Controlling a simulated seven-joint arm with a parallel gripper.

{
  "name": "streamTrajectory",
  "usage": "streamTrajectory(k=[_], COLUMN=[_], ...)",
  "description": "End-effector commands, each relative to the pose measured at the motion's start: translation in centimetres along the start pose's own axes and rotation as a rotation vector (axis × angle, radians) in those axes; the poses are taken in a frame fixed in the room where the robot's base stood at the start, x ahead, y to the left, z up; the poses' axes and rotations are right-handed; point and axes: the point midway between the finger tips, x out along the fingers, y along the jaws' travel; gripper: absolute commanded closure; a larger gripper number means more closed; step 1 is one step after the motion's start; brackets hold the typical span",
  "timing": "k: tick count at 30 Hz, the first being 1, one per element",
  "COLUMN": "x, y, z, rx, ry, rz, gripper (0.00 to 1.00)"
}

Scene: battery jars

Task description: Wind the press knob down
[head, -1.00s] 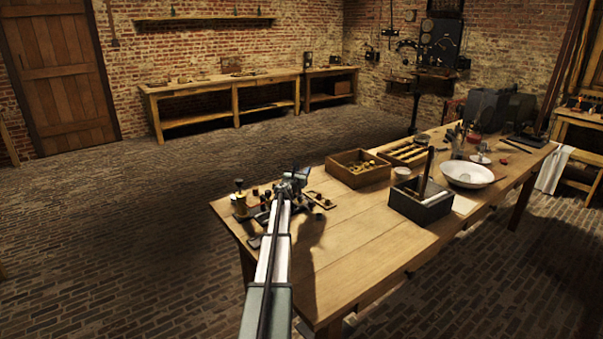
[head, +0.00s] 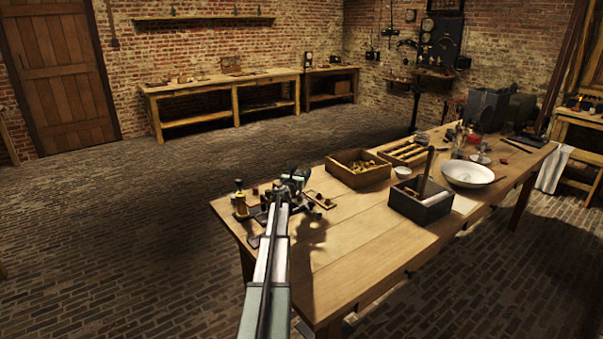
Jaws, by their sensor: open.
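What looks like the press, a small brass piece with a knob (head: 239,184) on top, stands upright near the left corner of the table (head: 370,245). My arm reaches in from the bottom of the head view over the table. My gripper (head: 291,182) is at its far end, to the right of the brass piece and apart from it in the picture. The gripper is open. My arm and wrist partly hide the small parts around it, and the fingers are too small to see clearly.
Small dark and brass parts (head: 320,200) lie around the gripper. To the right stand a wooden box of brass pieces (head: 345,172), a dark box with an upright bar (head: 436,207) and a white bowl (head: 482,175). The table's front middle is bare.

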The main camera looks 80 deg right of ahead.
Motion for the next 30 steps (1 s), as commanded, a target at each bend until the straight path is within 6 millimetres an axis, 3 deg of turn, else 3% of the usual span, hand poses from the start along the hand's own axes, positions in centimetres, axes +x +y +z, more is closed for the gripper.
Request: streamTrajectory(k=[16,21,30], x=[-10.3,-11.7,-11.8], y=[-0.1,-0.1,0.0], z=[0.0,0.0,0.0], rx=[0.000,0.000,0.000], ry=[0.001,0.001,0.000], rz=[0.001,0.000,-0.001], gripper=[0.37,0.37,0.37])
